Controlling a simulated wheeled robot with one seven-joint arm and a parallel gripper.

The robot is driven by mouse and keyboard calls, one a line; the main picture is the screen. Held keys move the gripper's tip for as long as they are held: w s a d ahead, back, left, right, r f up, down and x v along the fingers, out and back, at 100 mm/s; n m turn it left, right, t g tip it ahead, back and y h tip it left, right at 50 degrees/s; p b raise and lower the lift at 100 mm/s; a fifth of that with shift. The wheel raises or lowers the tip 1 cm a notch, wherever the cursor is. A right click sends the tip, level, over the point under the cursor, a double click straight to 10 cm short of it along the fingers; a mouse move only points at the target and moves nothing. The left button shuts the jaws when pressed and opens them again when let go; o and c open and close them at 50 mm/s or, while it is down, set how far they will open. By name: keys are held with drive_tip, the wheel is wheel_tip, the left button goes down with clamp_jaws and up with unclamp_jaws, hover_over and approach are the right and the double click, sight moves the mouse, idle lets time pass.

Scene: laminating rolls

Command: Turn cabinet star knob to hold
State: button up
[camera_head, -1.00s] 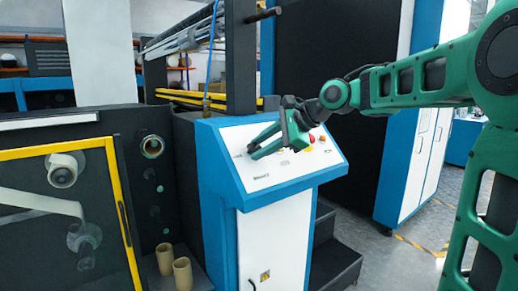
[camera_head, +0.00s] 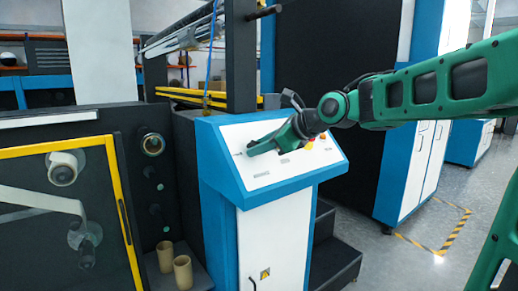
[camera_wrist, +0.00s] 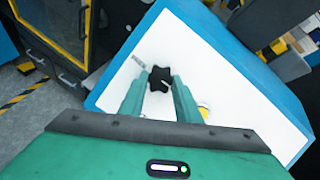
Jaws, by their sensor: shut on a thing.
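The black star knob (camera_wrist: 160,78) sits on the white sloped panel (camera_wrist: 200,62) of the blue control cabinet, with a small light label beside it in the wrist view. My gripper (camera_wrist: 160,90) has its two green fingers on either side of the knob and is shut on it. In the head view my gripper (camera_head: 250,150) reaches the left part of the panel (camera_head: 262,184); the knob is hidden there behind the fingers.
A red button (camera_head: 309,145) and other small controls sit on the panel right of my gripper. A machine with a yellow-framed door (camera_head: 118,195) stands at the left. Two tan cardboard tubes (camera_head: 182,270) stand low beside the cabinet. Open floor lies at the right.

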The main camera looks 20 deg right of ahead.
drive_tip(key=shift+w+d+r, duration=0.1)
drive_tip(key=shift+r, duration=0.05)
drive_tip(key=o, duration=0.9)
drive_tip(key=shift+o, duration=0.9)
drive_tip(key=v, duration=1)
drive_tip(key=shift+s, duration=0.3)
drive_tip(key=shift+d, duration=0.15)
